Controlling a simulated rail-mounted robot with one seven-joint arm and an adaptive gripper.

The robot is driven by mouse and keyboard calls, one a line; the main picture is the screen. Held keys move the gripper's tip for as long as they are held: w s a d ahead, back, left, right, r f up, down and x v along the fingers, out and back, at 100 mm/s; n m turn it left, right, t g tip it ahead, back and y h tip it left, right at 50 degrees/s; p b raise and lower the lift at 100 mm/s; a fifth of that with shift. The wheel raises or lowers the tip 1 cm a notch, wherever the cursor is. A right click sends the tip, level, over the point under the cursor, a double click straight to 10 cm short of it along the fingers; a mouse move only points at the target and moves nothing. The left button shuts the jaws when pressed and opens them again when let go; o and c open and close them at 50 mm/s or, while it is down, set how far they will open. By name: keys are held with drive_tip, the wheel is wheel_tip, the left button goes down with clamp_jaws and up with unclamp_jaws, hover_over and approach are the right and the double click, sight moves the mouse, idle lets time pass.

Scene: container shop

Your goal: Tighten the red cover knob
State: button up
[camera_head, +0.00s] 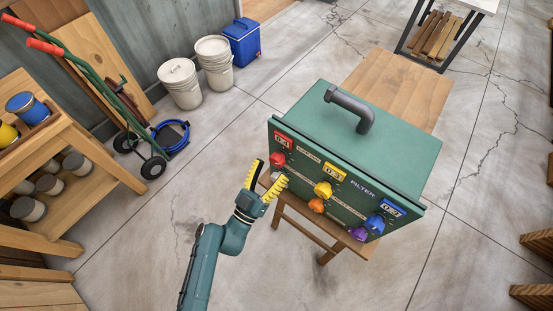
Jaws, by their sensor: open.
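The red cover knob (277,159) sits at the upper left of the front panel of a green filter box (395,160), below a red label. My gripper (270,180) is open, with yellow-padded fingers, just in front of the panel's left end. Its fingertips are to the left of and below the red knob. I cannot tell whether they touch the panel. A pale knob (279,177) below the red one is partly hidden by a finger. Other knobs are yellow (323,189), orange (317,206), blue (375,223) and purple (358,233).
The box stands on a wooden table (405,90) and has a dark pipe handle (350,105) on top. A hand truck (105,90), white buckets (180,83), a blue cooler (241,42) and a wooden shelf (75,150) are at left. The floor around my arm is clear.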

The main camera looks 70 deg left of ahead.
sight(275, 164)
drive_tip(key=x, duration=0.3)
drive_tip(key=shift+w, duration=0.15)
drive_tip(key=c, duration=1.2)
